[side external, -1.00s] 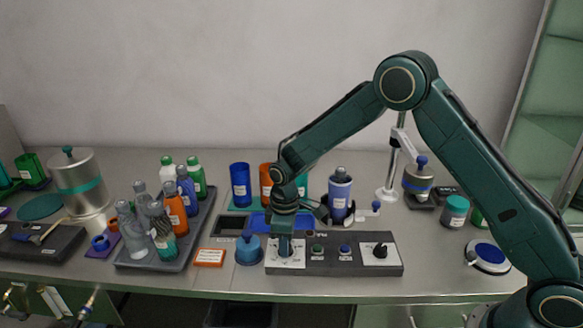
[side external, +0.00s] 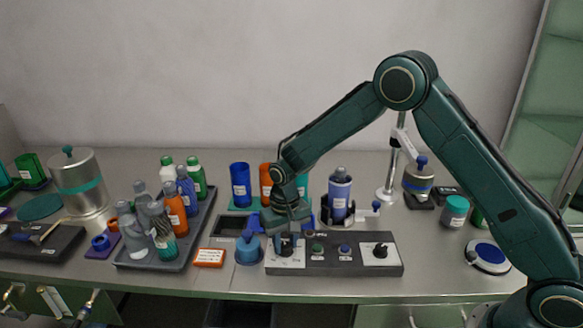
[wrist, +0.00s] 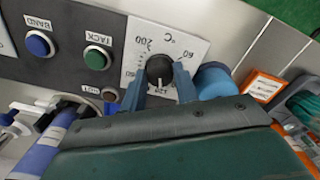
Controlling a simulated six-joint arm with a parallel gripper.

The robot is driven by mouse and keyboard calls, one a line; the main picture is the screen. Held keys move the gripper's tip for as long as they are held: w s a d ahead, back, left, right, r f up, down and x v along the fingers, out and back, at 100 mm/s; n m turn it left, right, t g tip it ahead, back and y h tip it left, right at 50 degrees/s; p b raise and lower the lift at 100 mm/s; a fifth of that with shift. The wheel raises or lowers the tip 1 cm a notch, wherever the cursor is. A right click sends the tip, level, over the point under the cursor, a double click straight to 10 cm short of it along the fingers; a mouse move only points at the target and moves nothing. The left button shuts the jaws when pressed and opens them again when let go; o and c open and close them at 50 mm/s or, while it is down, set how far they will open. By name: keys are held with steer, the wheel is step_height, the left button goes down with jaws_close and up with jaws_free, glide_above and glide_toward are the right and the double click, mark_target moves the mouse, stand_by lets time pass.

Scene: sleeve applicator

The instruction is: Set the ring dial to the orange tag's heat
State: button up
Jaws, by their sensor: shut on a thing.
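My gripper (wrist: 160,80) is shut on this knob, one blue-grey finger on each side. In the side view my gripper (side external: 286,244) points down onto the left plate of the dark control panel (side external: 330,267).
A blue domed piece (side external: 248,250) stands close left of the dial. The panel also has a green button (wrist: 97,58), a blue button (wrist: 39,44) and a second black knob (side external: 380,251) at right.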

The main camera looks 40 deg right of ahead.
mark_target(285, 245)
steer(key=m, duration=0.7)
stand_by(0.5)
steer(key=o, duration=1)
steer(key=shift+r, duration=0.1)
step_height(285, 245, up, 14)
steer(key=shift+f, duration=0.15)
stand_by(0.4)
